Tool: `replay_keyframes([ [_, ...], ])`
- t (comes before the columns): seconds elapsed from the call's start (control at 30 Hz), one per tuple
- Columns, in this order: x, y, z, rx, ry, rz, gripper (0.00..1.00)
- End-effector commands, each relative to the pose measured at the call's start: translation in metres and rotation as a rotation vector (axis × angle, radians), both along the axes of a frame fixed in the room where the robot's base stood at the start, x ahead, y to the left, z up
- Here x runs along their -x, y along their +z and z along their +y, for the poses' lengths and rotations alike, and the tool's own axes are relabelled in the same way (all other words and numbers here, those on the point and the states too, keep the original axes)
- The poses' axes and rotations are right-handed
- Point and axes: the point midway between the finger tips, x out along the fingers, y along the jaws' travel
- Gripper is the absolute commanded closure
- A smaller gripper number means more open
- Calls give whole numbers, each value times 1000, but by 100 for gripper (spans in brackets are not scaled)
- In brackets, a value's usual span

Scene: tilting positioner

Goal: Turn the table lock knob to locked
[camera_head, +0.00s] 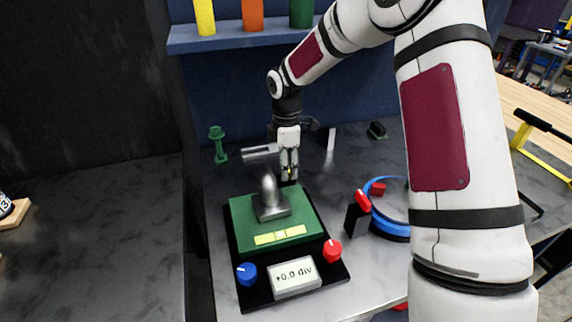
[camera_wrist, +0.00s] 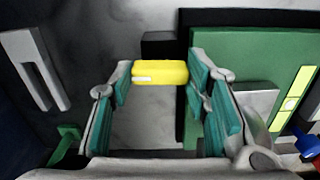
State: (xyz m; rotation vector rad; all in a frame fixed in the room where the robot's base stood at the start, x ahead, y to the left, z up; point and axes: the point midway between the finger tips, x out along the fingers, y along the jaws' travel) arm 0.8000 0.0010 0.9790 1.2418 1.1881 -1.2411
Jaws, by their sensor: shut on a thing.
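The positioner has a green table plate (camera_head: 240,213) on a black base (camera_head: 339,272); the plate also shows in the wrist view (camera_wrist: 235,50). My gripper (camera_head: 289,174) points down at the plate's far edge. In the wrist view, my gripper (camera_wrist: 160,75) is shut on a yellow bar-shaped knob (camera_wrist: 165,72), held between the fingertips. The knob has a white mark near its left end, and a black block (camera_wrist: 158,44) lies just beyond it. I cannot read any locked or unlocked label. In the head view the fingers mostly hide the knob.
A grey metal fixture (camera_head: 268,190) stands on the plate, close to my gripper. A blue knob (camera_head: 246,273), a red knob (camera_head: 332,250) and a display (camera_head: 295,277) reading +0.0 div line the front. A blue ring (camera_head: 391,229) lies right; a green stand (camera_head: 219,146) stands back left.

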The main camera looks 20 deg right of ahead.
Motion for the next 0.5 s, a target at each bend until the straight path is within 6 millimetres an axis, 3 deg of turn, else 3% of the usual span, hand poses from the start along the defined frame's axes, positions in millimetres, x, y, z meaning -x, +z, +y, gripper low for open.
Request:
replay_keyframes([
  [0.5, -1, 0, 1, 1, -396, -2, 85],
])
